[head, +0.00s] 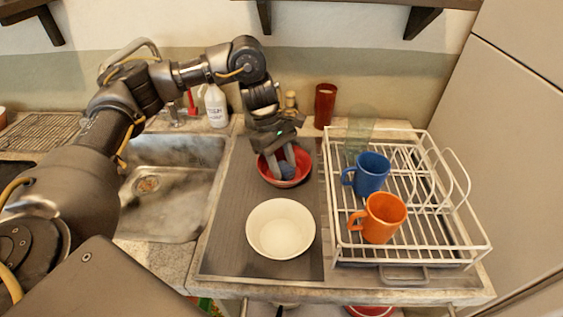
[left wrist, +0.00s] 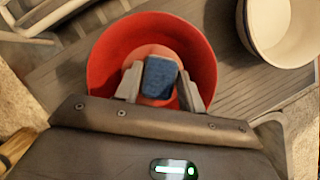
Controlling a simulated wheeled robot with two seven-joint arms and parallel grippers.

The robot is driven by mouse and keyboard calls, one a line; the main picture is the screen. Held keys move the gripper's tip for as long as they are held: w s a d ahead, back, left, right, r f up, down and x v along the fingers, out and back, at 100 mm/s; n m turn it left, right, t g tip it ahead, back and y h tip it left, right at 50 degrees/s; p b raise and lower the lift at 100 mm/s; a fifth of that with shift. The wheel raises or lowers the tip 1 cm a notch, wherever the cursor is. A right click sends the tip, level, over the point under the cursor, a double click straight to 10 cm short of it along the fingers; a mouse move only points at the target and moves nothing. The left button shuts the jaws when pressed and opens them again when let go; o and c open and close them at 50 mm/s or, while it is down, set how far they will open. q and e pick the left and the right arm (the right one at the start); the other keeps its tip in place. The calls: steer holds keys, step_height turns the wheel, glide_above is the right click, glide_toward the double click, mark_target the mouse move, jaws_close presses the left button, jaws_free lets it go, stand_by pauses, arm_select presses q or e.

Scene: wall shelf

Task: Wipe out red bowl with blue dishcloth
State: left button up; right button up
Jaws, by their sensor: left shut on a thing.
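The red bowl (head: 299,165) stands upright on the dark drainboard, behind a white bowl. It also shows in the left wrist view (left wrist: 110,50). My left gripper (head: 287,172) points down into the red bowl. In the left wrist view its fingers (left wrist: 160,85) are shut on the blue dishcloth (left wrist: 160,77), a small folded piece held over the bowl's middle. In the head view only a bit of the cloth (head: 287,170) shows between the fingers. Whether the cloth touches the bowl's bottom I cannot tell. My right gripper is not in view.
The white bowl (head: 280,203) stands just in front of the red bowl. A white dish rack (head: 440,220) with a blue mug (head: 371,172) and an orange mug (head: 384,218) is to the right. A red cup (head: 325,105) stands behind. The sink (head: 165,205) is left.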

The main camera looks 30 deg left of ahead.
arm_select(q)
steer(key=shift+w+d, duration=0.15)
steer(key=shift+w, duration=0.2)
steer(key=shift+w+a, duration=0.25)
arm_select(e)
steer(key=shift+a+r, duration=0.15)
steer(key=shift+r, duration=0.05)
arm_select(q)
steer(key=shift+a+p, duration=0.15)
steer(key=shift+p, duration=0.15)
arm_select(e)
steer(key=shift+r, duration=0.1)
